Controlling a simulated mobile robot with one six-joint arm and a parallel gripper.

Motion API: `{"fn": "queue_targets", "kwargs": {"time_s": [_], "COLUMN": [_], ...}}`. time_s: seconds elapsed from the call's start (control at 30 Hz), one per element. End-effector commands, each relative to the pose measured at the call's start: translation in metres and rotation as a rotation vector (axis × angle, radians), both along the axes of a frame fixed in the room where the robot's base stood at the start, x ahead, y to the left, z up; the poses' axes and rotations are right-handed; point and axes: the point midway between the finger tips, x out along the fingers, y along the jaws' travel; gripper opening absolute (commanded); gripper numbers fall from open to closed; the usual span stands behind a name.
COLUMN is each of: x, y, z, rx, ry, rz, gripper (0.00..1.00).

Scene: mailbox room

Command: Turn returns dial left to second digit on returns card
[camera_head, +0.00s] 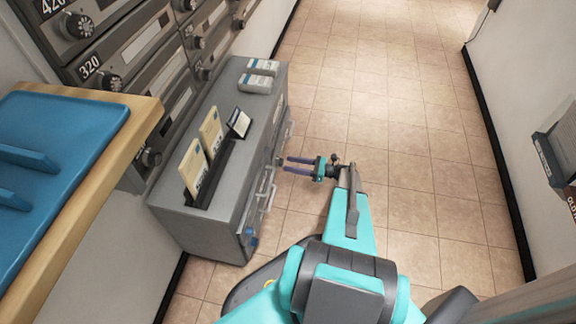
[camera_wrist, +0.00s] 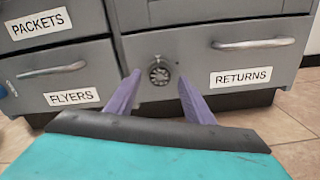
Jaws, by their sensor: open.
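The returns dial (camera_wrist: 159,72) is a small dark round knob with pale marks on the grey cabinet front, left of the RETURNS label (camera_wrist: 241,76) in the wrist view. Its digits are too small to read. My gripper (camera_wrist: 156,85) is open and empty, with its two purple fingers on either side of the dial in the picture. I cannot tell how far the tips are from it. In the head view my gripper (camera_head: 285,163) points at the cabinet front. Cards (camera_head: 211,130) stand in a dark holder on the cabinet top; I cannot tell which is the returns card.
The grey cabinet (camera_head: 222,226) has drawers labelled PACKETS (camera_wrist: 40,23) and FLYERS (camera_wrist: 73,97), with bar handles sticking out. A wooden-edged counter with a blue tray (camera_head: 70,125) is at left. Tiled floor (camera_head: 400,100) is clear towards the back.

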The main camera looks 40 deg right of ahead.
Motion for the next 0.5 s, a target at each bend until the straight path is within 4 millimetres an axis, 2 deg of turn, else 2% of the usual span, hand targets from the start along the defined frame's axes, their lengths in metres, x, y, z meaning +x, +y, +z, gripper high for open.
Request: {"fn": "queue_targets", "kwargs": {"time_s": [0.2, 0.5], "x": [0.013, 0.015], "y": [0.012, 0.013], "z": [0.000, 0.000], "rx": [0.000, 0.000], "ry": [0.000, 0.000], "rz": [0.000, -0.001], "gripper": [0.48, 0.48]}}
